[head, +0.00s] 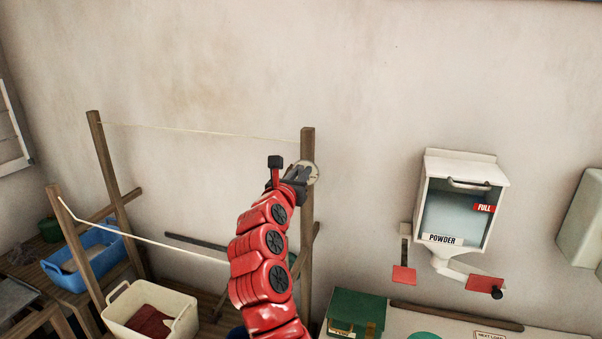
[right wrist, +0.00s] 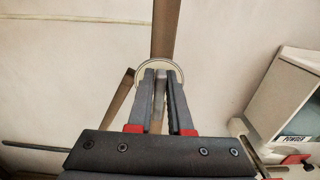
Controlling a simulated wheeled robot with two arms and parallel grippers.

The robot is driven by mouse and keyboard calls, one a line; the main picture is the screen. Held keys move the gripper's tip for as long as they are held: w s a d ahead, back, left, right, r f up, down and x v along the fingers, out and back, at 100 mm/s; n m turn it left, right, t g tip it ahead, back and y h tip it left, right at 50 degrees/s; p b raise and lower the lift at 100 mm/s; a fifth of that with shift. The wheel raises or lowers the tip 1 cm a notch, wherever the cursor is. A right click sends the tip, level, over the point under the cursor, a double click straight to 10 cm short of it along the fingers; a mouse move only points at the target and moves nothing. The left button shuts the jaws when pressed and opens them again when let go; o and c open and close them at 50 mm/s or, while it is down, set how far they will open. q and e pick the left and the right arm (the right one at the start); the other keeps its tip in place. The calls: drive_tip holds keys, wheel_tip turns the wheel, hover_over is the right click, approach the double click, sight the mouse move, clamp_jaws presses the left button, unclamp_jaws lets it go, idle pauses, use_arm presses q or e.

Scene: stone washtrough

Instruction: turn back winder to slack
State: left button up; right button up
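The winder (head: 314,174) is a pale round disc on the right wooden post (head: 307,225); my right gripper partly covers it in the head view. In the right wrist view its rim (right wrist: 160,62) arcs behind the fingertips, and a grey grip piece (right wrist: 160,82) stands between them. My right gripper (head: 303,173) is at the winder, its fingers (right wrist: 160,76) closed in on both sides of that piece. A pale line (head: 200,131) runs nearly straight between the back posts. A second line (head: 130,239) runs from the front left post and passes behind my arm. My left gripper is not in view.
A cream basket (head: 150,308) with dark red cloth and a blue tub (head: 85,258) stand at lower left. A white powder dispenser (head: 462,205) hangs on the wall at right, above a green box (head: 354,312). The wall between post and dispenser is clear.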

clamp_jaws()
drive_tip(key=shift+d+m, duration=0.15)
drive_tip(key=shift+m, duration=0.85)
drive_tip(key=shift+s+d+f+m+b, duration=0.15)
drive_tip(key=shift+m+b, duration=0.25)
drive_tip(key=shift+m, duration=0.8)
drive_tip(key=shift+d+f+m+b, duration=0.15)
drive_tip(key=shift+m+b, duration=0.2)
drive_tip(key=shift+m, duration=0.85)
drive_tip(key=shift+r, duration=0.1)
drive_tip(key=o, duration=0.5)
unclamp_jaws()
drive_tip(key=shift+s, duration=0.1)
